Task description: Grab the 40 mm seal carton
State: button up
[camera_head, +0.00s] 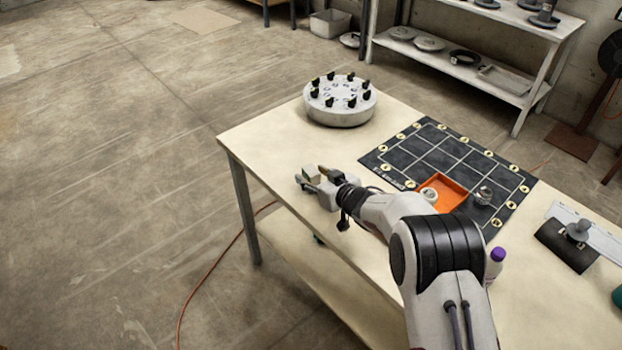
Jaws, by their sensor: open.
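My gripper (313,178) is open over the left front edge of the pale workbench (270,135), its fingertips pointing left. A pale, box-like shape (331,197) shows right at the gripper. I cannot tell whether it is a carton or part of my gripper, and no size marking can be read. No other carton can be made out clearly. My forearm and wrist cover part of the bench behind the gripper.
A round grey fixture with black-topped pegs (340,108) stands at the back left. A dark gridded mat (410,152) holds an orange tray (462,184) and a metal fitting (484,196). A purple-capped bottle (494,268) stands right of my arm. The bench's left corner is clear.

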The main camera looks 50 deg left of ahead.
jog(key=shift+w+a+f, duration=0.1)
jog(key=shift+a+f, duration=0.1)
jog(key=shift+a, duration=0.4)
jog(key=c, duration=1.2)
